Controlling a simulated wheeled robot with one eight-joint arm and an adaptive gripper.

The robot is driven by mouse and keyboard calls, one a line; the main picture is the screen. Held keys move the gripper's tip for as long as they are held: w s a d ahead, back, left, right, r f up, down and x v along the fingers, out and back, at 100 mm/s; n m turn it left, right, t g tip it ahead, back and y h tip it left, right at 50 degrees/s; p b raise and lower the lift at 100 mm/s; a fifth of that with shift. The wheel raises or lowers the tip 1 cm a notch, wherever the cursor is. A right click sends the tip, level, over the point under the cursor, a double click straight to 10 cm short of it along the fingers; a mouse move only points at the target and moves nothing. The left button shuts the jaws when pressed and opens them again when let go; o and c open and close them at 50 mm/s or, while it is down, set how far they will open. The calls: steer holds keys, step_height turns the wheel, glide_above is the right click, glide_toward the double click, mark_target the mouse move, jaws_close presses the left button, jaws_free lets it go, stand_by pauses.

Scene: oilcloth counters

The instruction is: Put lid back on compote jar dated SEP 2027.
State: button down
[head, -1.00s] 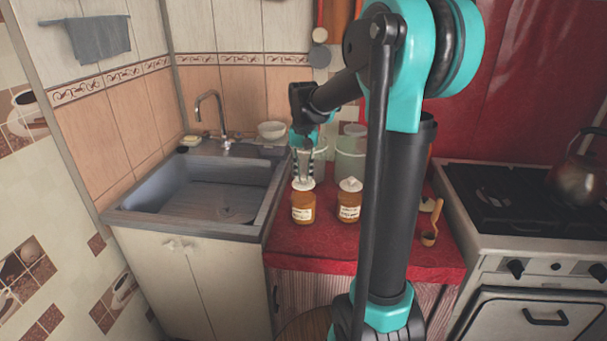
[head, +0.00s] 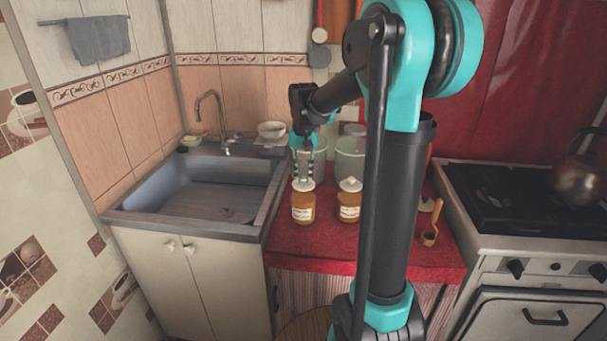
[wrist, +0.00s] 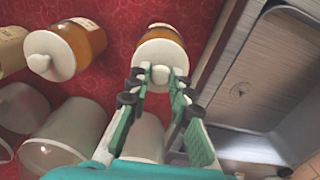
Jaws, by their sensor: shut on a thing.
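My gripper (head: 304,178) is above the left jar (head: 303,209), shut on the knob of a cream lid (head: 303,185). In the wrist view, my gripper (wrist: 160,80) pinches the knob, and the held lid (wrist: 158,52) covers the mouth of this jar (wrist: 165,29). I cannot tell whether the lid touches the rim. The right jar (head: 349,209) wears a similar knobbed lid (head: 350,185); it also shows in the wrist view (wrist: 85,40).
Pale translucent containers (head: 350,158) stand behind the jars. The sink (head: 205,190) is to the left, with a bowl (head: 271,130) behind it. A wooden ladle (head: 430,236) lies to the right, before the stove (head: 515,205). The counter (head: 320,246) before the jars is clear.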

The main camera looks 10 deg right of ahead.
stand_by(0.3)
steer(key=c, duration=0.8)
jaws_free()
steer(key=shift+r, duration=3.5)
steer(key=shift+c, duration=0.4)
jaws_close()
steer(key=shift+f, duration=0.2)
